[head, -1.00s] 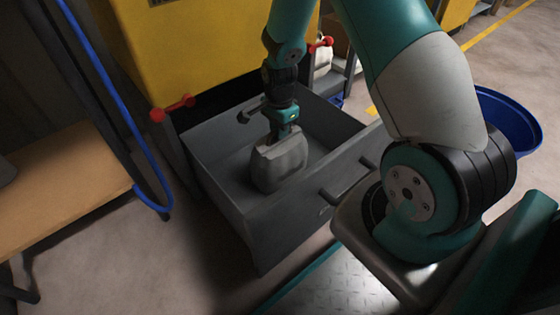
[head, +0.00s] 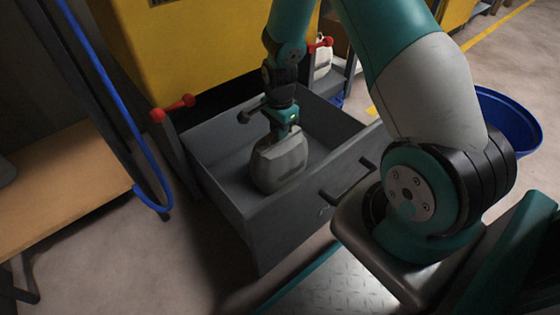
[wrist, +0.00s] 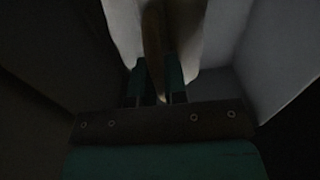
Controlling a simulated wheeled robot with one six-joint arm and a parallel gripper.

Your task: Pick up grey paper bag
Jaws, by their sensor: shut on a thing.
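The grey paper bag (head: 279,165) stands inside the open grey drawer (head: 285,222) in the head view. My gripper (head: 283,134) points down into the drawer and is shut on the top of the bag. In the wrist view the two teal fingers of my gripper (wrist: 156,82) pinch the pale bag (wrist: 188,28), which fills the top middle of the picture. The view is dark. I cannot tell whether the bag's bottom touches the drawer floor.
A yellow cabinet (head: 185,50) with red handles (head: 180,103) stands behind. A wooden bench (head: 70,185) and a blue hose (head: 110,95) are at left. A blue bin (head: 508,122) stands at right.

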